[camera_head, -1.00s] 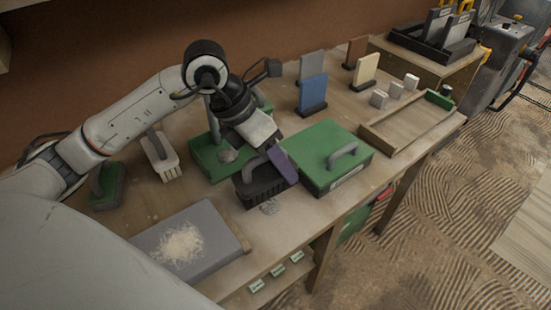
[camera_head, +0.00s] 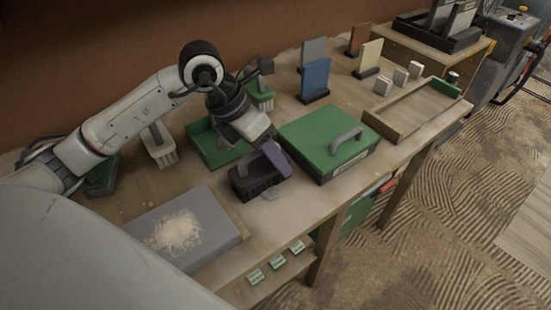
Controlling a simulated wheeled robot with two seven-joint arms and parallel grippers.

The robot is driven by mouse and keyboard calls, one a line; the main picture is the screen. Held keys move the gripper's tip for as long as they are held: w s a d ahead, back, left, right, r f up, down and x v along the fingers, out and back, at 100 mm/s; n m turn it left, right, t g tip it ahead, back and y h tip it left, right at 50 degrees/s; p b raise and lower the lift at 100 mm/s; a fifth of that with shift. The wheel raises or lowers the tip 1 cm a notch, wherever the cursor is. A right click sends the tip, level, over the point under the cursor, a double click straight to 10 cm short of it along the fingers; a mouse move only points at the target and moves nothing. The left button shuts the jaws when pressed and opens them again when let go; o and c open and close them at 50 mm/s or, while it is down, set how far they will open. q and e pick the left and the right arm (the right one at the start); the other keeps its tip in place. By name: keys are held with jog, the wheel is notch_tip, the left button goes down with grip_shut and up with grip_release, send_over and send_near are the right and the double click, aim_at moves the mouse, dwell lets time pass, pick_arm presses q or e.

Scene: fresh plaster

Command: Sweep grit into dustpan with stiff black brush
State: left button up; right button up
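A black brush (camera_head: 244,188) with an arched handle stands on the bench, left of the green lidded box. My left gripper (camera_head: 276,158), with a purple finger, reaches down at the brush's handle. I cannot tell whether its fingers are closed on the handle. A little grey grit (camera_head: 271,193) lies on the bench at the brush's front right. A green open-topped tray, apparently the dustpan (camera_head: 204,146), sits behind the brush, partly hidden by my gripper. My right gripper is not in view.
The green box (camera_head: 309,137) stands close right of the brush. A grey board (camera_head: 210,251) with pale shavings lies front left. A white brush (camera_head: 160,151) and a green-handled brush (camera_head: 262,99) stand behind. A wooden tray (camera_head: 384,130) is at the right.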

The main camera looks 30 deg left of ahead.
pick_arm(q)
jog(key=shift+w+a, duration=0.3)
jog(key=shift+a, duration=0.4)
jog(key=shift+w+a, duration=0.25)
jog(key=shift+a, duration=0.4)
jog(key=shift+w+a+b, duration=0.3)
jog(key=shift+w+a, duration=0.05)
jog(key=shift+a, duration=0.45)
jog(key=shift+w+a+b, duration=0.3)
jog(key=shift+a, duration=0.45)
jog(key=shift+r+p, duration=0.35)
jog(key=shift+r, duration=0.05)
jog(key=shift+s+d+r+p, duration=0.1)
jog(key=shift+d+r+p, duration=0.15)
jog(key=shift+r+p, duration=0.4)
jog(key=shift+d+r+p, duration=0.2)
jog(key=shift+r+p, duration=0.15)
jog(key=shift+r, duration=0.3)
jog(key=shift+s+d+r+p, duration=0.2)
jog(key=shift+d+r+p, duration=0.1)
jog(key=shift+r+p, duration=0.4)
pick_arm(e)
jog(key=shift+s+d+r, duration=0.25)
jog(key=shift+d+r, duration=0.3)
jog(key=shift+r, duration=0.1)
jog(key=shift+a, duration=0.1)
